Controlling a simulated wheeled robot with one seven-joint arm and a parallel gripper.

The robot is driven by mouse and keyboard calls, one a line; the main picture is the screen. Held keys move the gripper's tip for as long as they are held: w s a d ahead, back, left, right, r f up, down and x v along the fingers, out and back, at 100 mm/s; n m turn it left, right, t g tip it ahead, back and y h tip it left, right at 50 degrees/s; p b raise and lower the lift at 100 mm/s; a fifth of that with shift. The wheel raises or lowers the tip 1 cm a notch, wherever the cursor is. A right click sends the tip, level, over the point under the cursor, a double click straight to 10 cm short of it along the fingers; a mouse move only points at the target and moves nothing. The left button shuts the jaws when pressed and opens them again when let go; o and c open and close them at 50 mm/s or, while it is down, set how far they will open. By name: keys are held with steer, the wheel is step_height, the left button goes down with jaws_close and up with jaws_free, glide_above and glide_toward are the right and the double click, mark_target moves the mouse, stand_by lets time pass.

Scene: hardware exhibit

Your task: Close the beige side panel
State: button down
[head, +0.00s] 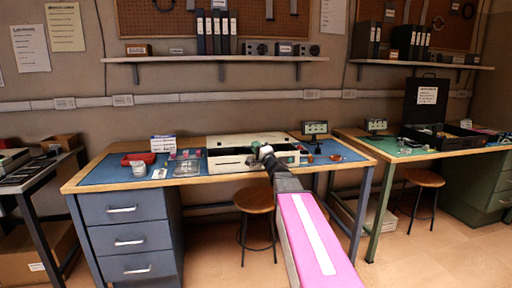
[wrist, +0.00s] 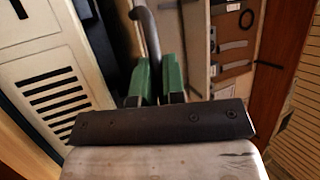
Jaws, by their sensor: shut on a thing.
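A beige case (head: 228,162) stands on the blue mat of the middle desk, its top open onto a dark inside. A beige panel (head: 235,140) stands up along its back edge. My gripper (head: 264,151) is at the right half of the case. In the wrist view, the green fingers of my gripper (wrist: 157,82) are shut on a grey curved handle (wrist: 151,35). A beige face with dark vent slots (wrist: 50,88) lies left of the fingers. My arm hides part of the case, and I cannot tell which part the handle joins.
A red case (head: 138,158), a white cup (head: 138,169) and clear trays (head: 187,168) lie left of the case. A small monitor (head: 315,129) stands to its right. A stool (head: 254,201) is under the desk. A shelf (head: 210,58) hangs above.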

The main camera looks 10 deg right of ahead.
steer(key=shift+s, duration=0.1)
steer(key=c, duration=1.5)
jaws_free()
steer(key=v, duration=1)
steer(key=shift+s+d+f, duration=0.2)
steer(key=shift+s, duration=0.1)
steer(key=s+a+f+n+g+y, duration=0.1)
steer(key=s+a+f+n+g, duration=0.3)
steer(key=a+f+g, duration=0.45)
steer(key=s+a+f+n+g, duration=0.4)
steer(key=a+f+n+g, duration=0.15)
steer(key=f, duration=0.55)
steer(key=s+d+f+n+g+h, duration=0.1)
steer(key=s+d+f+g+h, duration=0.1)
steer(key=s+f+h, duration=0.3)
steer(key=s+d+f+n+g+h, duration=0.1)
steer(key=s+d+f+g+h, duration=0.2)
steer(key=s+f, duration=0.4)
steer(key=shift+f+g+h, duration=0.55)
steer(key=shift+g+h, duration=0.05)
steer(key=shift+h, duration=0.4)
